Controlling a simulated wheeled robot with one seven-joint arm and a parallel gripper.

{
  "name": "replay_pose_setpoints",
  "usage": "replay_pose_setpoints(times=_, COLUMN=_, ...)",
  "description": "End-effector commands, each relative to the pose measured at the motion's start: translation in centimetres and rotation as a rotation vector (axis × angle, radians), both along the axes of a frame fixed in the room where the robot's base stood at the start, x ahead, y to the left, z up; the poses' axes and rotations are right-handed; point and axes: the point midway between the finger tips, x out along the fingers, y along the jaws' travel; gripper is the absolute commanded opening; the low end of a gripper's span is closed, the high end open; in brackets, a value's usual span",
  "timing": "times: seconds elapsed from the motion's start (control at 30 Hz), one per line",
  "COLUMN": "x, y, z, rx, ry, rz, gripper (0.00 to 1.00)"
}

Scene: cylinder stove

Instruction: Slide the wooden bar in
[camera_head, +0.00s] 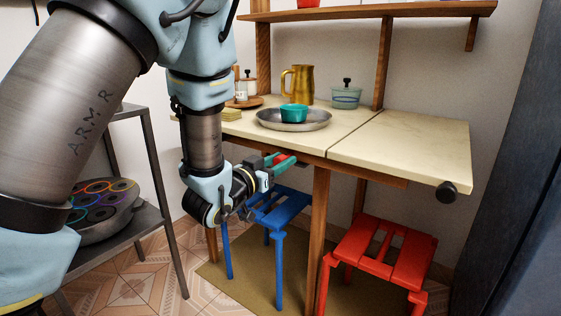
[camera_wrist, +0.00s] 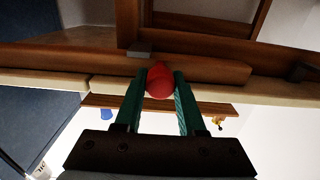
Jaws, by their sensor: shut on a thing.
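My gripper (camera_head: 276,162) is at the front edge of the table, below the tabletop. It is shut on a red knob (camera_wrist: 160,82), which sits between the two green fingers in the wrist view; the knob also shows in the head view (camera_head: 285,158). A wooden bar (camera_head: 372,174) runs under the right tabletop leaf and sticks out to the right of the front table leg. In the wrist view a wooden bar (camera_wrist: 215,70) runs behind the knob; the fingers hide how the two join.
The right leaf (camera_head: 405,150) is level and carries a black knob (camera_head: 447,191). A tray (camera_head: 293,119) with a teal bowl (camera_head: 294,113) stands on the left tabletop. A blue stool (camera_head: 277,208) and a red stool (camera_head: 383,250) stand below. A metal rack (camera_head: 150,215) stands left.

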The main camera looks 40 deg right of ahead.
Motion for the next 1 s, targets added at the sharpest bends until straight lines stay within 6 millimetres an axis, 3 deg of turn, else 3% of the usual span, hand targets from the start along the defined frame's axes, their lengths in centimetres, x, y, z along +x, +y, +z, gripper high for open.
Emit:
replay_pose_setpoints(times=0.17, x=0.2, y=0.1, z=-0.1, rx=0.002, ry=0.001, rz=0.002, gripper=0.00)
replay_pose_setpoints(times=0.37, x=2.6, y=0.8, z=-0.2, rx=0.002, ry=0.001, rz=0.008, gripper=0.00)
replay_pose_setpoints(times=0.8, x=13.9, y=3.9, z=-0.1, rx=0.001, ry=-0.001, rz=0.009, gripper=0.00)
replay_pose_setpoints(times=1.0, x=17.7, y=4.8, z=-0.1, rx=0.003, ry=0.001, rz=0.006, gripper=0.00)
